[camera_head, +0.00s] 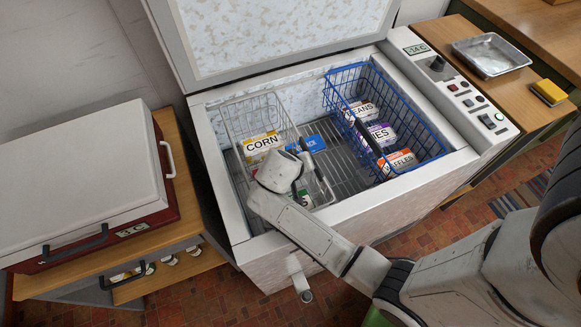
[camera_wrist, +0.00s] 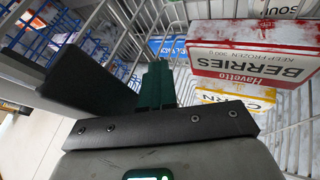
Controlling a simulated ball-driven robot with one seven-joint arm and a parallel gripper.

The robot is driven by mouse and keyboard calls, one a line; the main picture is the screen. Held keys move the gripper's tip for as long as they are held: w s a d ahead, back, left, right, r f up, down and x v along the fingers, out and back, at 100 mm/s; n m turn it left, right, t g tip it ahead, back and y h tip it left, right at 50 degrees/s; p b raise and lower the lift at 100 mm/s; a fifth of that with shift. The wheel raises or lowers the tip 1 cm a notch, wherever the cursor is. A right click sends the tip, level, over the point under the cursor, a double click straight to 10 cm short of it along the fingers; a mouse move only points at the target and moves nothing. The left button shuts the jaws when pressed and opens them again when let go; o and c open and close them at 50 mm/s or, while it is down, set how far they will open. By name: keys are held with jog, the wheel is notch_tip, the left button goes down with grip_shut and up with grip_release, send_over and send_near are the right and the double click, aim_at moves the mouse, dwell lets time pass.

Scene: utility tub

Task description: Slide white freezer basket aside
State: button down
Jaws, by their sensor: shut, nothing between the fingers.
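The white freezer basket (camera_head: 240,116) is a wire basket in the left part of the open chest freezer. It holds a yellow CORN box (camera_head: 262,144) and other packages. In the wrist view its white wires (camera_wrist: 128,32) run close in front of my fingers, and a red and white BERRIES box (camera_wrist: 255,66) lies beyond them. My gripper (camera_wrist: 152,74) is shut and empty, low at the basket's right side. Whether it touches the wires cannot be told. In the head view my wrist covers the basket's near part and most of my fingers.
A blue wire basket (camera_head: 419,118) with several packages stands on the right side of the freezer (camera_head: 225,205). Between the baskets, a strip of wire floor (camera_head: 335,150) is bare, with a blue pack (camera_head: 313,142) at its left. The freezer lid (camera_head: 270,35) stands open.

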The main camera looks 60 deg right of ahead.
jog(key=s+d+p, duration=0.2)
jog(key=s+d, duration=0.6)
jog(key=d, duration=0.4)
jog(key=shift+s+d, duration=0.3)
jog(key=shift+d, duration=0.05)
